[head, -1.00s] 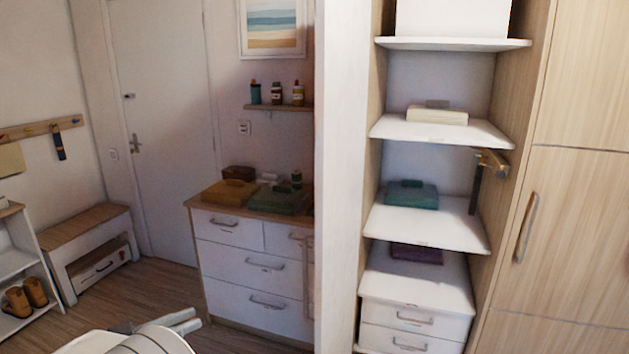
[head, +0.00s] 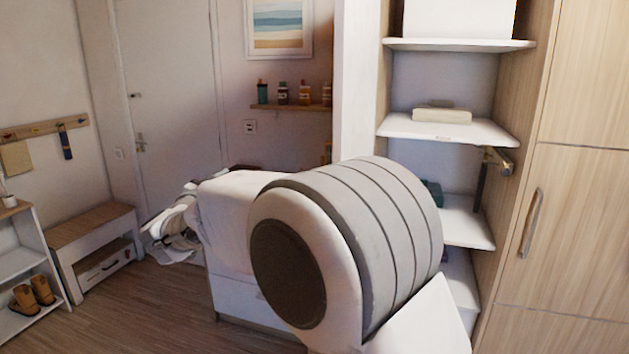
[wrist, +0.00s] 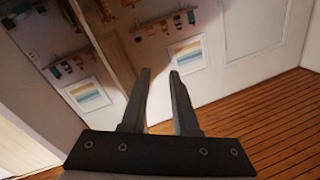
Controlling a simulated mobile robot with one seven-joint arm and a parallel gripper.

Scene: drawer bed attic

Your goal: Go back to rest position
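My gripper shows in the wrist view (wrist: 159,73) with its two dark fingers apart and nothing between them. In the head view my arm is raised across the middle, its large rounded joint in front of the shelves. The arm reaches to the left, and its far end is in front of the door and the dresser, in the air above the floor. The fingers are too small there to make out clearly.
My arm hides most of the white dresser (head: 232,296) and part of the open shelves (head: 445,130). A bench (head: 95,232) and a shoe rack (head: 22,262) stand at the left. A tall wooden cabinet (head: 580,220) is at the right. The floor (head: 140,305) at left front is clear.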

